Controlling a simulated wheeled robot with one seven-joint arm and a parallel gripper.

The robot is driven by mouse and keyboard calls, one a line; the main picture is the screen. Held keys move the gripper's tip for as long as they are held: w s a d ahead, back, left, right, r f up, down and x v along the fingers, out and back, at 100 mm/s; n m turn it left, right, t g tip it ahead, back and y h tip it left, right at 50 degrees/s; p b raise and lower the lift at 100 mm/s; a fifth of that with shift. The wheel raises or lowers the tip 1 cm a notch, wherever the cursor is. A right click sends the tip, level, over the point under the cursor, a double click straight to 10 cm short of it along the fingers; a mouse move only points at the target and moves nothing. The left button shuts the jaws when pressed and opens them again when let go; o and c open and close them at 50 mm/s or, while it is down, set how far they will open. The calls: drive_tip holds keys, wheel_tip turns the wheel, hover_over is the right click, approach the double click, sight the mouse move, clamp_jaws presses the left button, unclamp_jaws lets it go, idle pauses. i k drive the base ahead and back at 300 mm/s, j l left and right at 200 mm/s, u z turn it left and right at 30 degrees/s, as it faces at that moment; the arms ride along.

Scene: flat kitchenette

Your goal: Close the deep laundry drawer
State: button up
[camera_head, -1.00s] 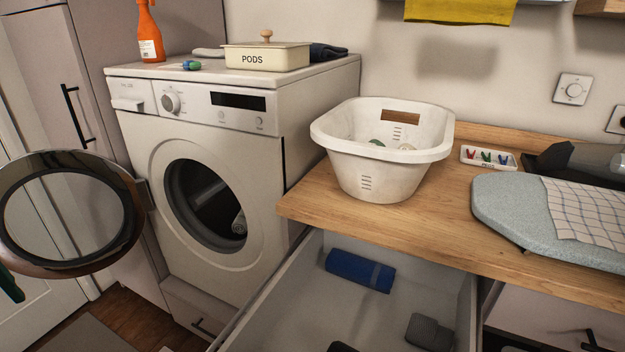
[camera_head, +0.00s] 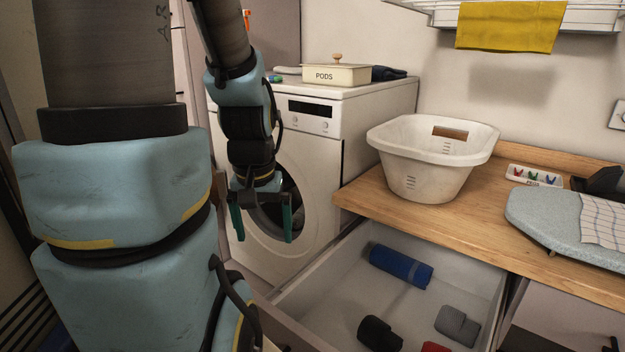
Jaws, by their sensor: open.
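The deep drawer (camera_head: 340,279) is pulled out below the wooden counter, to the right of the washing machine. Inside it lie a blue roll (camera_head: 400,265), a black rolled item (camera_head: 380,334), a grey folded item (camera_head: 457,325) and part of a red item (camera_head: 435,347). The drawer's front is not clearly visible. My gripper (camera_head: 264,223) hangs pointing down in front of the washing machine, left of the drawer. Its two green fingers are apart with nothing between them, and it does not appear to touch the drawer.
The washing machine (camera_head: 318,146) stands behind my gripper, a pods box (camera_head: 337,75) on top. A white laundry basket (camera_head: 420,185), a peg tray (camera_head: 534,176) and an ironing board (camera_head: 560,222) sit on the counter (camera_head: 370,201). A yellow cloth (camera_head: 508,27) hangs above.

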sight(323, 310)
drive_tip(key=k+j, duration=0.35)
drive_tip(key=k, duration=0.2)
drive_tip(key=k+j, duration=0.35)
drive_tip(key=k, duration=0.15)
drive_tip(key=l+u, duration=0.05)
